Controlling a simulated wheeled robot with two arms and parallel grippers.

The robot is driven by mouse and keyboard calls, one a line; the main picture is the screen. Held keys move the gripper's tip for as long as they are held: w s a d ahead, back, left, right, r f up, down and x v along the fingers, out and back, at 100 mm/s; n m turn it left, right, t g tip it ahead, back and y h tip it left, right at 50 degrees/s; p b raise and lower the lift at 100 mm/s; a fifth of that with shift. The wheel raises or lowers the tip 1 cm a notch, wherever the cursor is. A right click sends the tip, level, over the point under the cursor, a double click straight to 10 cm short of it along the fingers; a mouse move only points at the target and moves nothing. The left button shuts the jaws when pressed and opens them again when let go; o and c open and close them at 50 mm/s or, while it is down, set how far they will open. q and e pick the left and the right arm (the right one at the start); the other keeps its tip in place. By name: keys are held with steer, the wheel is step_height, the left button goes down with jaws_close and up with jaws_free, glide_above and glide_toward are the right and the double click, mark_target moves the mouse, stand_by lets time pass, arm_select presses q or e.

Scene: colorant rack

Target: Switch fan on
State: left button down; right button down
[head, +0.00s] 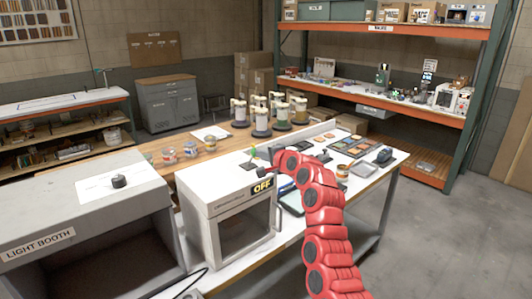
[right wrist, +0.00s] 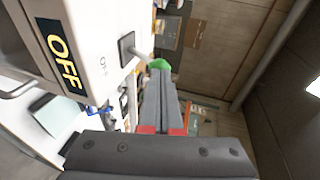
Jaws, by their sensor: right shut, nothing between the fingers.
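The white box (head: 225,190) with a dark glass front stands on the bench in the head view. Its display (head: 263,187) reads OFF, and the display also shows large in the right wrist view (right wrist: 62,62). A toggle switch (right wrist: 127,48) with a thin lever and a green tip (right wrist: 159,65) sits on top of the box; the green tip also shows in the head view (head: 253,152). My right gripper (right wrist: 158,76) is shut and empty, its fingertips right at the green tip. I cannot tell whether they touch. My left gripper is out of view.
A grey light booth (head: 80,215) stands left of the box. Behind are several glass jars (head: 190,149) and dispensers with white tops (head: 262,117). Trays (head: 355,146) and a small tin (head: 342,172) lie to the right. The floor at right is clear.

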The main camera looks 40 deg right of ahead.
steer(key=shift+w+f, duration=0.15)
steer(key=shift+w, duration=0.1)
stand_by(0.3)
